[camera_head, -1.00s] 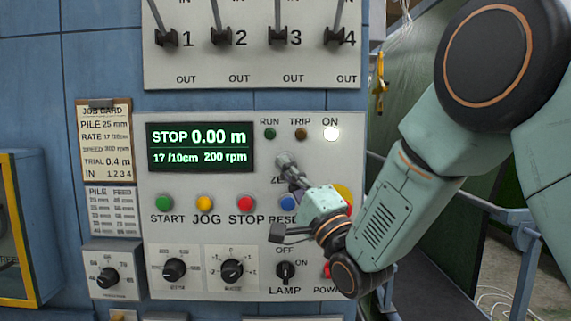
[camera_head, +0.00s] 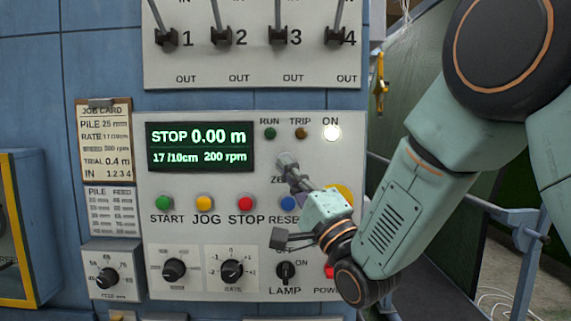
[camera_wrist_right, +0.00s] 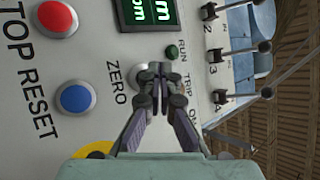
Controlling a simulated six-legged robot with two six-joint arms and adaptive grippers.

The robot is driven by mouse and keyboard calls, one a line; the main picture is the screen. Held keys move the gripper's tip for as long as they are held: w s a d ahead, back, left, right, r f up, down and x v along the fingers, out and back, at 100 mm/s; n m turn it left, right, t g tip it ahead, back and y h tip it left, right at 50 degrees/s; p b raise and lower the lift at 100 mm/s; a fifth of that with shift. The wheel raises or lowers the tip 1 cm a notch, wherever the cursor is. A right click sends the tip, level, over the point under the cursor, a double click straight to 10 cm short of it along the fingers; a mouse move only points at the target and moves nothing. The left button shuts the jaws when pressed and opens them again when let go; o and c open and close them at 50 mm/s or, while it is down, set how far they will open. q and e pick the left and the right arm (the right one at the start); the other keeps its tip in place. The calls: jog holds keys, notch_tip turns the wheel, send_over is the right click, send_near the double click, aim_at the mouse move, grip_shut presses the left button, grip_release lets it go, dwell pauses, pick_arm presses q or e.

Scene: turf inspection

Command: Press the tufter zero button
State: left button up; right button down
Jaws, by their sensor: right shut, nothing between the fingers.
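The zero button, a pale grey round button, shows in the right wrist view (camera_wrist_right: 137,82) beside the ZERO label, partly covered by my fingertips. In the head view the tips hide most of it, above the partly covered "ZE" lettering. My right gripper (camera_head: 286,164) is shut and empty, with its tips at the button; it also shows in the right wrist view (camera_wrist_right: 156,73). I cannot tell whether the tips touch the button. The display (camera_head: 200,147) reads STOP 0.00 m, 17/10cm, 200 rpm. My left gripper is out of view.
Close below are the blue reset button (camera_head: 288,202), red stop button (camera_head: 245,202), yellow jog button (camera_head: 204,202) and green start button (camera_head: 163,202). The RUN, TRIP and lit ON lamps (camera_head: 332,133) sit above. Several levers (camera_head: 225,38) stand higher up. A yellow part (camera_head: 342,192) is behind my gripper.

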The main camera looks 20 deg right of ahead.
jog(key=s, duration=0.2)
jog(key=s+a, duration=0.1)
jog(key=s, duration=0.1)
jog(key=shift+s+a, duration=0.2)
jog(key=shift+s, duration=0.1)
jog(key=shift+w+d, duration=0.1)
dwell(0.4)
